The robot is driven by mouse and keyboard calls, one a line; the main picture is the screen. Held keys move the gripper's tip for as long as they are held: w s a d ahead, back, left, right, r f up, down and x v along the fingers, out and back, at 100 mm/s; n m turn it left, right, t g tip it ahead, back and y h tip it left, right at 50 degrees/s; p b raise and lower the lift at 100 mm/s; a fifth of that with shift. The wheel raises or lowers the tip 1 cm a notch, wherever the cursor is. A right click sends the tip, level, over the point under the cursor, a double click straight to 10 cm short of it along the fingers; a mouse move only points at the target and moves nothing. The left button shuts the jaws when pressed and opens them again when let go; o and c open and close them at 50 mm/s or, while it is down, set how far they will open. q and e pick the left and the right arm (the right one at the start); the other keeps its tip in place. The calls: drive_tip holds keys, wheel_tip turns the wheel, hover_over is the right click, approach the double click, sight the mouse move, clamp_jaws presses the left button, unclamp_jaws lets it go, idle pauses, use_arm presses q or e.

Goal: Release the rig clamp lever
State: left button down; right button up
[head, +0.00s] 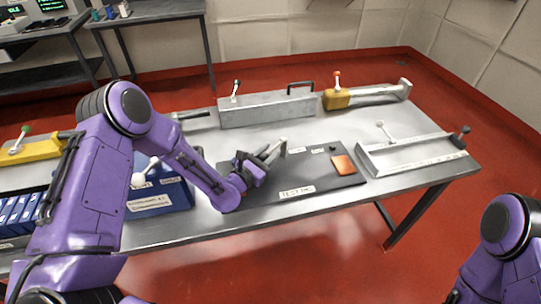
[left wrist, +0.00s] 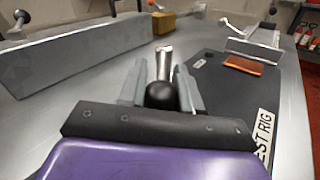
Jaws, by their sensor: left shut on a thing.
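The dark test rig plate (head: 318,178) lies flat on the metal table, with a label on its front edge; it also shows in the left wrist view (left wrist: 225,85). My left gripper (head: 270,152) is over the plate's left part. In the left wrist view its fingers (left wrist: 160,90) are shut on a black ball knob (left wrist: 161,96). A pale metal bar (left wrist: 164,62) stands just beyond the knob; the two look like the rig clamp lever. How the lever joins the plate is hidden. Only a link of my right arm shows; its gripper is out of view.
An orange block (head: 343,165) lies on the plate's right part. A grey channel with levers (head: 415,155) stands to the right. A long grey box (head: 267,108) and a yellow clamp (head: 337,99) are behind. A blue case (head: 160,196) is left of the plate.

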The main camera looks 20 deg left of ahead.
idle(0.4)
use_arm(q)
drive_tip(key=c, duration=0.8)
unclamp_jaws()
drive_tip(key=shift+a, duration=0.1)
drive_tip(key=b+v, duration=0.2)
drive_tip(key=v, duration=0.8)
drive_tip(key=shift+s+a, duration=0.1)
drive_tip(key=shift+s, duration=0.1)
